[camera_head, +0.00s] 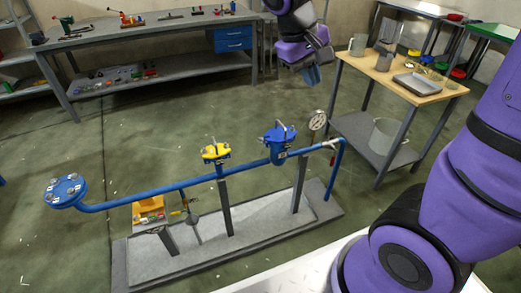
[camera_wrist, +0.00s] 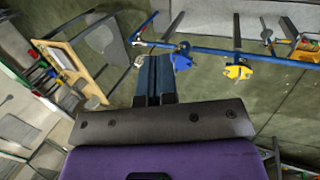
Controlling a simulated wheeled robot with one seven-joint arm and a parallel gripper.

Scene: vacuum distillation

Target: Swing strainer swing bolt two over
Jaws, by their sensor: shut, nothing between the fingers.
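The strainer is most likely the blue pot-shaped body (camera_head: 279,146) on the blue pipe, with small bolts on its lid too small to tell apart. It also shows in the wrist view as a blue part (camera_wrist: 181,58) just right of the fingertips. A yellow-topped fitting (camera_head: 215,152) sits left of it on the same pipe, and also shows in the wrist view (camera_wrist: 238,70). My gripper (camera_head: 312,76) is raised above and behind the pipe, well apart from the strainer. In the wrist view its blue fingers (camera_wrist: 154,62) are together and empty.
A pressure gauge (camera_head: 318,120) stands right of the strainer. A blue flange (camera_head: 66,190) ends the pipe at left. A wooden-topped table (camera_head: 411,84) with cups and a tray stands at right. A workbench (camera_head: 150,36) lines the back. The floor between is mostly free.

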